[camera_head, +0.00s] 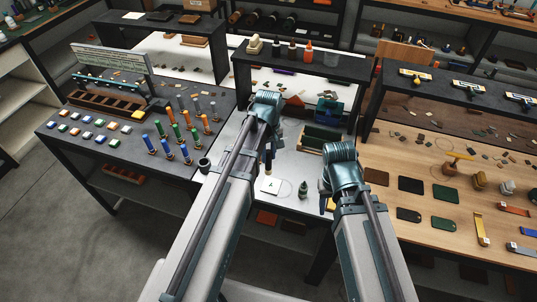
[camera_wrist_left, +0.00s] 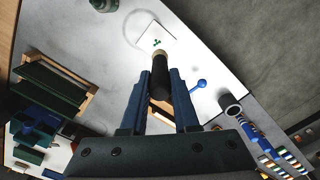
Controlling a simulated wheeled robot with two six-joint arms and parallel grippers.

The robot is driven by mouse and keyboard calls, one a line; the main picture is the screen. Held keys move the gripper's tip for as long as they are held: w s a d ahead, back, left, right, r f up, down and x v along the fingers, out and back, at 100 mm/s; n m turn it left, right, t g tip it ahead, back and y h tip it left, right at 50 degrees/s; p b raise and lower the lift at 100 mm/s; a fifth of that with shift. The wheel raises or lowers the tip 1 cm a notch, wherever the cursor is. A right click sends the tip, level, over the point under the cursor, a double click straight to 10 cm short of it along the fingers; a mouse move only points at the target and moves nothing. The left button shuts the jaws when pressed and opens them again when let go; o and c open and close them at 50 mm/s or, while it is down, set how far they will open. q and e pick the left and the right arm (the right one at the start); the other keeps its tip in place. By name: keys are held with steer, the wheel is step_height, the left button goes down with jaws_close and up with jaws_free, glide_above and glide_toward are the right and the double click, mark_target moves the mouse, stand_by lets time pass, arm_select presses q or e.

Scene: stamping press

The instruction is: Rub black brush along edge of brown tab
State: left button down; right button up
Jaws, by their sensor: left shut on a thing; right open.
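My left gripper (camera_wrist_left: 160,95) is shut on a black cylinder (camera_wrist_left: 160,78) with a pale band at its far end. Its bristles, if any, are not visible, so I cannot tell whether it is the black brush. The cylinder is over the middle table, close to a white card (camera_wrist_left: 156,38) with a small green mark; the card also shows in the head view (camera_head: 270,185). My right gripper (camera_head: 327,204) is open at that table's right edge; its fingers are mostly hidden. A flat brown tab (camera_head: 376,177) lies on the wooden table at right, apart from both grippers.
Black (camera_head: 411,185) and green (camera_head: 446,194) tabs lie near the brown one. Shelves rise behind. The left table holds several coloured handles (camera_head: 172,132).

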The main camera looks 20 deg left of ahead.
mark_target(271, 169)
arm_select(q)
steer(key=shift+d, duration=0.65)
step_height(271, 169, down, 6)
steer(key=b, duration=0.6)
arm_select(e)
step_height(271, 169, down, 6)
steer(key=shift+s+d, duration=0.15)
steer(key=shift+d, duration=0.3)
arm_select(q)
steer(key=shift+s+f+b, duration=0.1)
steer(key=shift+f+b, duration=0.45)
steer(key=shift+b, duration=0.05)
arm_select(e)
steer(key=shift+f, duration=0.55)
stand_by(0.4)
arm_select(q)
steer(key=shift+r, duration=0.1)
arm_select(e)
steer(key=shift+r, duration=0.1)
arm_select(q)
step_height(271, 169, up, 7)
steer(key=p, duration=0.7)
arm_select(e)
step_height(271, 169, up, 7)
arm_select(q)
steer(key=shift+a, duration=0.1)
